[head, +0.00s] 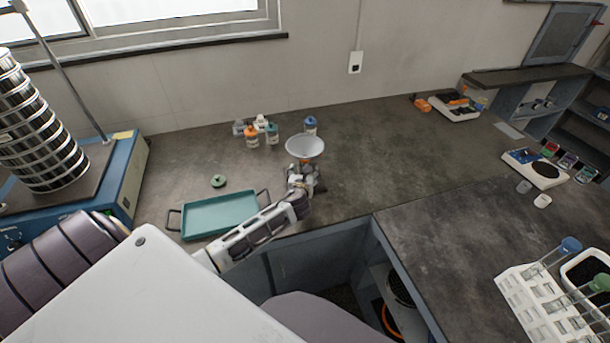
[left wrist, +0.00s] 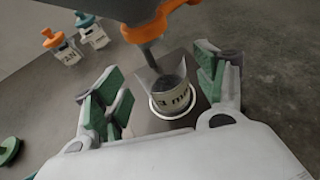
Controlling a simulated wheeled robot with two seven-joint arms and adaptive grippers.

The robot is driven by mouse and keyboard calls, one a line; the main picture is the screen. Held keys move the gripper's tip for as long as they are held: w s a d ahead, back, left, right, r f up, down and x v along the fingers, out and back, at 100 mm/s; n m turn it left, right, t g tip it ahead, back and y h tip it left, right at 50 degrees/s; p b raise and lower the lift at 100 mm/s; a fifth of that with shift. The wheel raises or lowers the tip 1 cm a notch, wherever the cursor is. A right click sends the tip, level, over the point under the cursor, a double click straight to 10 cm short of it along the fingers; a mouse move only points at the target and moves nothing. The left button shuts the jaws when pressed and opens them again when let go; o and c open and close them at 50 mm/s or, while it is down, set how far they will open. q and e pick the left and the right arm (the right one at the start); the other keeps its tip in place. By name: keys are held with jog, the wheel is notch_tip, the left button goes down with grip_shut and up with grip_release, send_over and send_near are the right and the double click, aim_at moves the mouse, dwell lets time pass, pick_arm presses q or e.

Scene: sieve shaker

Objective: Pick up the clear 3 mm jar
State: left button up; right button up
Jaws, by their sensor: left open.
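The clear jar (left wrist: 172,97), with a label reading "3 m…" and dark contents, stands upright below a funnel (head: 305,147) with an orange collar. The funnel's dark stem (left wrist: 152,52) comes down close over the jar mouth; I cannot tell if they touch. My left gripper (head: 304,181) is at the funnel's foot. In the left wrist view the gripper (left wrist: 162,85) is open, green-padded fingers on either side of the jar, with gaps. In the head view the jar is hidden by the gripper and funnel. My right gripper is not in view.
Several capped jars (head: 252,138) stand left of the funnel; a blue-capped jar (head: 311,124) stands behind it. A teal tray (head: 222,233) and a green lid (head: 218,181) lie to the left. A sieve stack (head: 38,130) stands far left.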

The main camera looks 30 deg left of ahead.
pick_arm(q)
jog(key=shift+x, duration=1.5)
jog(key=shift+d, duration=0.1)
jog(key=shift+c, duration=0.3)
jog(key=c, duration=1.1)
jog(key=shift+r, duration=0.15)
